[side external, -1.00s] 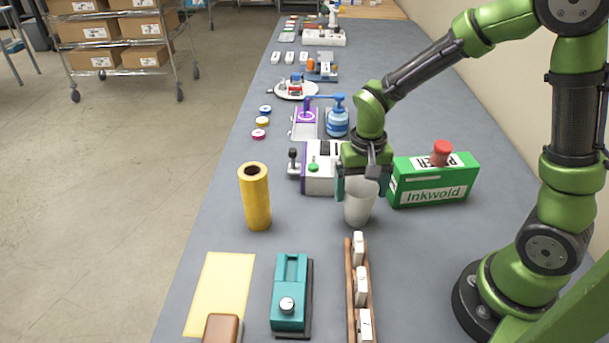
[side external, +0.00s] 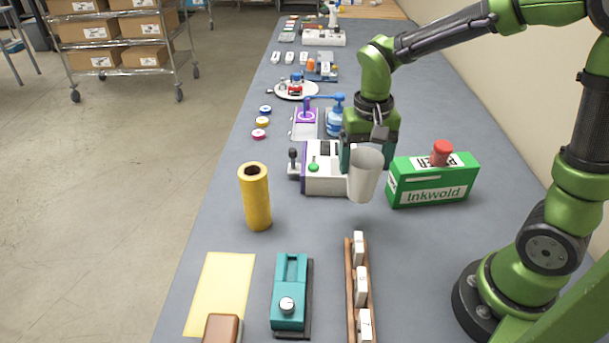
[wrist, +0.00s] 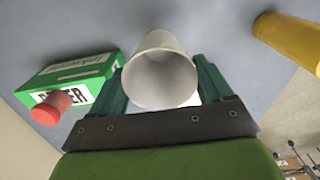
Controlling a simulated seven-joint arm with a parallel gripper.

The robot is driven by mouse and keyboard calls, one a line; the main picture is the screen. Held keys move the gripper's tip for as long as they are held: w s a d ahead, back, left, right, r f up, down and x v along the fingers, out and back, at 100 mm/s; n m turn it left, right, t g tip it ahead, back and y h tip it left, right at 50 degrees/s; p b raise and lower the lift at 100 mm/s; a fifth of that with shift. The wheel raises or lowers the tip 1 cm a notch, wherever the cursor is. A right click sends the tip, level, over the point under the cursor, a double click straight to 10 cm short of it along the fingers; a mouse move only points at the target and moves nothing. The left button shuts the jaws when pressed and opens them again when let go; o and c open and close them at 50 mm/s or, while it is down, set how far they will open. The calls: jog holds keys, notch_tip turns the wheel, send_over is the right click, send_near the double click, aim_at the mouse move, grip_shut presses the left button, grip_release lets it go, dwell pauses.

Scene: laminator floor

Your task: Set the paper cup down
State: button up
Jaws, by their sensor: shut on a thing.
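The white paper cup (side external: 365,176) is held by my gripper (side external: 368,158) in the side view, upright with a slight tilt and seemingly raised above the grey bench. In the wrist view the cup (wrist: 160,75) sits between the two teal fingers of my gripper (wrist: 162,85), its open mouth facing the camera. The cup appears empty inside. The fingers are shut on its sides.
A green Inkwold box (side external: 432,182) with a red knob (side external: 442,150) stands right of the cup. A white and purple machine (side external: 322,170) is close at left. A yellow roll (side external: 255,197) stands farther left. A wooden rack (side external: 350,300) and teal device (side external: 290,292) lie nearer. Bare bench (side external: 430,250) shows in front of the box.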

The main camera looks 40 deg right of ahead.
aim_at(365, 148)
jog(key=w+d+r, duration=0.2)
jog(key=r, duration=0.1)
jog(key=shift+w+d, duration=0.15)
jog(key=shift+d, duration=0.1)
jog(key=w+d, duration=0.3)
jog(key=d, duration=0.6)
jog(key=w+d+m, duration=0.1)
jog(key=w+d, duration=0.3)
jog(key=d, duration=0.6)
jog(key=shift+w+d+r+m, duration=0.15)
jog(key=shift+d+r+m, duration=0.15)
jog(key=shift+r, duration=0.15)
jog(key=shift+m, duration=0.3)
jog(key=d, duration=0.5)
jog(key=s+d, duration=0.1)
jog(key=d, duration=0.4)
jog(key=s+d+f, duration=0.1)
jog(key=d, duration=0.4)
jog(key=shift+s, duration=0.1)
jog(key=shift+s+d+f, duration=0.1)
jog(key=shift+d+f, duration=0.1)
jog(key=shift+f, duration=1.5)
jog(key=shift+d+f, duration=0.15)
jog(key=shift+f, duration=1.5)
jog(key=shift+s+d+f, duration=0.1)
jog(key=shift+d+f, duration=0.1)
jog(key=shift+f, duration=1.5)
